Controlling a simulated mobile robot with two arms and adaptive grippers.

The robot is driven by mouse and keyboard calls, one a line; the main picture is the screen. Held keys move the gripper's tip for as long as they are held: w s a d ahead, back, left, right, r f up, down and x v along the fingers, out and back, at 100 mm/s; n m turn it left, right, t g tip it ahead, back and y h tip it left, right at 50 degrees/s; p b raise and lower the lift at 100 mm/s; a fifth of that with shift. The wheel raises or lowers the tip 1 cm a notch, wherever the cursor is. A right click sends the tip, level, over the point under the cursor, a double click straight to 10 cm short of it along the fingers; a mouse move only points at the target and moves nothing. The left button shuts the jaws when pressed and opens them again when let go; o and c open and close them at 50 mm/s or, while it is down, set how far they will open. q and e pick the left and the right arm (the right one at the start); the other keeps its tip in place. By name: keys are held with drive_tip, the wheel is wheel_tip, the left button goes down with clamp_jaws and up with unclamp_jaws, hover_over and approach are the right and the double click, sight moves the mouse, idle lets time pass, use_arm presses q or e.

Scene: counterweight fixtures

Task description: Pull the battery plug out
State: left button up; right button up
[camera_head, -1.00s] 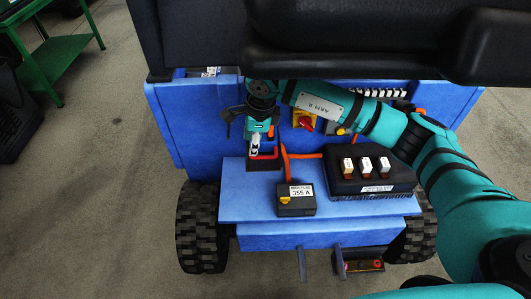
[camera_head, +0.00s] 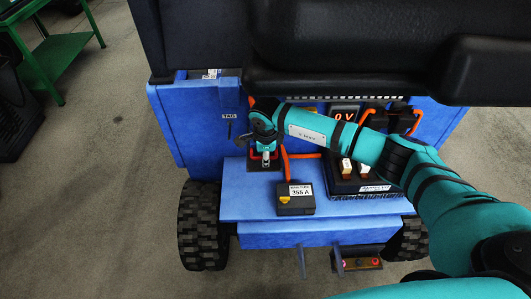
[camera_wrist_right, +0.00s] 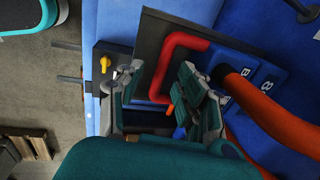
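The battery plug's red handle (camera_wrist_right: 184,39) stands on a dark plate in the right wrist view. Beside it are a blue connector block (camera_wrist_right: 268,72) with white letters and a thick orange cable (camera_wrist_right: 270,112). My right gripper (camera_wrist_right: 165,85) is open, its two fingers spread with part of the red handle between or just beyond them. Contact cannot be told. In the head view my right gripper (camera_head: 266,155) is right over the handle and hides most of it. My left gripper is not in view.
A black box labelled 355 A (camera_head: 295,203) sits on the blue shelf (camera_head: 240,205) nearby. A black fuse block (camera_head: 350,187) is partly behind my right arm. A 0 V display (camera_head: 345,115) and a TAG label (camera_head: 229,116) are behind. A dark overhang (camera_head: 350,55) is above.

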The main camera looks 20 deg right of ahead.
clamp_jaws()
idle(0.4)
drive_tip(key=shift+f, duration=0.15)
